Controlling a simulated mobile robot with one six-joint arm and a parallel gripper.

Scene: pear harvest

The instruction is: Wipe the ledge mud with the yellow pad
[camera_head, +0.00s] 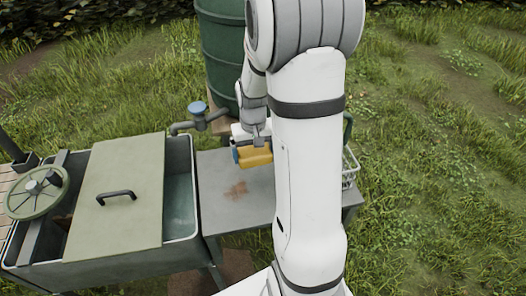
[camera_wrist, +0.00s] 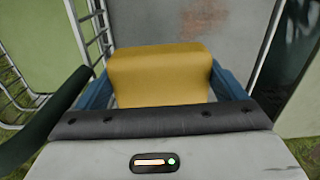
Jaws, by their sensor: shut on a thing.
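The yellow pad (camera_head: 254,156) is held in my gripper (camera_head: 243,153) above the grey ledge (camera_head: 220,209). The pad also fills the middle of the wrist view (camera_wrist: 160,75), with blue fingers of my gripper (camera_wrist: 160,92) on both sides of it. A brown mud patch (camera_head: 236,190) lies on the ledge, below and slightly left of the pad in the head view. A faint reddish smear (camera_wrist: 205,15) shows on the ledge beyond the pad in the wrist view. My arm hides the ledge's right part in the head view.
A sink basin (camera_head: 181,205) with a green lid (camera_head: 118,190) and handle stands left of the ledge. A tap with a blue knob (camera_head: 197,108) is behind it, near a green barrel (camera_head: 221,60). A wire rack (camera_head: 349,168) is at the ledge's right end. A handwheel (camera_head: 36,191) is far left.

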